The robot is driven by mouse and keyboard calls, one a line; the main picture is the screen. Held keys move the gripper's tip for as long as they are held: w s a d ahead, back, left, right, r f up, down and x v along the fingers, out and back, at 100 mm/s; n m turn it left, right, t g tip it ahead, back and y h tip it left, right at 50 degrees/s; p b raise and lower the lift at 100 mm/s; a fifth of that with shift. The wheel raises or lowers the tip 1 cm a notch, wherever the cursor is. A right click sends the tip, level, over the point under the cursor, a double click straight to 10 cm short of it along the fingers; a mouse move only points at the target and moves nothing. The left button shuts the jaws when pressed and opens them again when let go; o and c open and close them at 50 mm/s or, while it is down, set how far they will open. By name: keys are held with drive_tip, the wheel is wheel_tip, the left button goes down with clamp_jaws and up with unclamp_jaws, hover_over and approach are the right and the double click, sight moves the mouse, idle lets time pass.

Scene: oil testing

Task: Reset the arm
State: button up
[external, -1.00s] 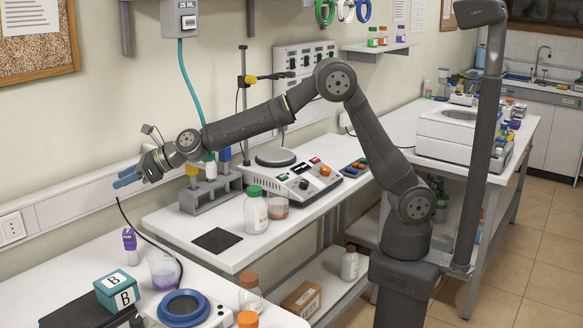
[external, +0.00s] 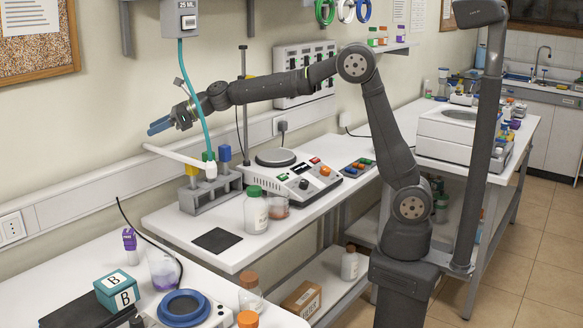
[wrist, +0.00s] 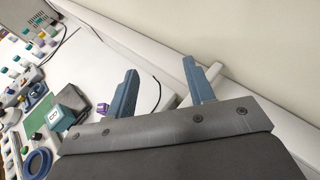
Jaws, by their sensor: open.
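My gripper (external: 160,126) is raised in the air near the wall, above and left of the grey rack. Its two blue fingers point left in the external view. In the wrist view my gripper (wrist: 160,82) has its fingers spread apart with nothing between them. My arm reaches left from its base, its elbow high.
A grey rack (external: 207,196) with colored-top items stands below my gripper, where a teal hose (external: 190,80) comes down from a 25 ML box.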

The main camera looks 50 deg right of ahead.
drive_tip(key=s+d+f, duration=0.2)
drive_tip(key=d+f, duration=0.1)
drive_tip(key=d, duration=0.5)
drive_tip(key=s+d+f+n+g, duration=0.1)
drive_tip(key=s+d+f, duration=0.1)
drive_tip(key=d, duration=0.6)
drive_tip(key=shift+f+g+y, duration=0.3)
drive_tip(key=shift+f+y, duration=0.1)
drive_tip(key=shift+f, duration=0.05)
drive_tip(key=w+a+r, duration=0.1)
drive_tip(key=a+r, duration=0.1)
drive_tip(key=a, duration=0.8)
drive_tip(key=w+a+r+m+t+h, duration=0.1)
drive_tip(key=w+a+r, duration=0.1)
drive_tip(key=a, duration=0.8)
drive_tip(key=shift+w+r+t, duration=0.2)
drive_tip(key=shift+r+t, duration=0.1)
drive_tip(key=shift+r, duration=0.2)
